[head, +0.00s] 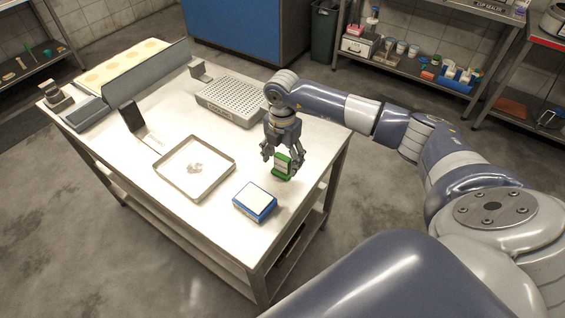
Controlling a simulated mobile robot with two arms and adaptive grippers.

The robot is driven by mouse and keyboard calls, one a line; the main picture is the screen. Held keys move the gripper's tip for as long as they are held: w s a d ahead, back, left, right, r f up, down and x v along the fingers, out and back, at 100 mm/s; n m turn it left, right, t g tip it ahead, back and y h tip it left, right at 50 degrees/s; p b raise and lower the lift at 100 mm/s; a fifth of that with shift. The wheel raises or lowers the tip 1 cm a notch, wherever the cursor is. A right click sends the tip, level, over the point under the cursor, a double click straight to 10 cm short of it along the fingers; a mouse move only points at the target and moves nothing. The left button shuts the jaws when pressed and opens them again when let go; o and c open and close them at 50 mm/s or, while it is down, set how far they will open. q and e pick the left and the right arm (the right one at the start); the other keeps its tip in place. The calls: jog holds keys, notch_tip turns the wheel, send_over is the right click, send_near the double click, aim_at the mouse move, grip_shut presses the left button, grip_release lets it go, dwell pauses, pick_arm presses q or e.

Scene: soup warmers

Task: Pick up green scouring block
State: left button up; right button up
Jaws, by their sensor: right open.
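The green scouring block (281,169) is on the white-topped table, near its right edge. My right gripper (282,162) points down over it with its fingers apart. The fingers reach down around the block's upper part, and one overlaps it in the picture. I cannot tell whether they touch it. My left gripper is not in view.
A blue box with a white top (255,202) lies close in front of the block. A shallow metal tray (195,167) is to the left, and a perforated metal tray (231,100) stands behind. The table (180,230) has bare room at its front.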

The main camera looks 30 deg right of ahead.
jog(key=shift+f, duration=0.55)
jog(key=c, duration=1.2)
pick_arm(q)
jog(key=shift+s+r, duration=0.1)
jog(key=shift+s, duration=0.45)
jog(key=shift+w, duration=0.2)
pick_arm(e)
jog(key=shift+r, duration=0.45)
notch_tip(320, 180, up, 2)
jog(key=shift+w+r+b, duration=0.1)
jog(key=shift+r+b, duration=0.15)
jog(key=shift+b, duration=0.6)
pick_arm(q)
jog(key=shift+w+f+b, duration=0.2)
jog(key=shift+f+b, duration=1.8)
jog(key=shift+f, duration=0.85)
pick_arm(e)
jog(key=s+r, duration=0.1)
jog(key=s, duration=1.5)
jog(key=shift+d+r, duration=0.3)
